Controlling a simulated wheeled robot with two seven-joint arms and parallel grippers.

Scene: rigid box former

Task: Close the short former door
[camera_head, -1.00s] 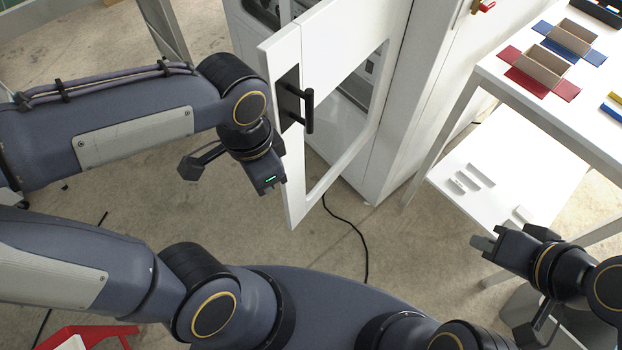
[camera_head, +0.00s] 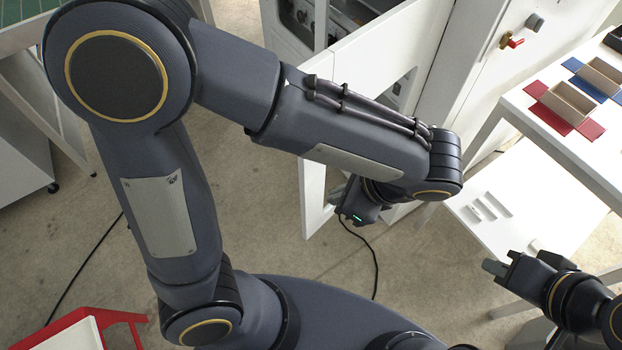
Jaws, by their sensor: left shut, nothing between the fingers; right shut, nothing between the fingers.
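The short former door (camera_head: 314,199) is a white framed panel with a window opening. It stands open, sticking out from the white former machine (camera_head: 462,62). My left arm crosses in front of it and hides its middle and its black handle. My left gripper (camera_head: 360,207) is low beside the door's window opening, under the forearm. Its fingers are hidden, and I cannot tell whether it touches the door. My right gripper (camera_head: 492,267) is shut and empty at the lower right, apart from the door.
A white table (camera_head: 520,100) at the right carries red and blue box pieces, with a lower shelf (camera_head: 520,220) holding small white parts. A black cable (camera_head: 374,265) lies on the floor below the door. A red-edged object (camera_head: 125,318) is at lower left.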

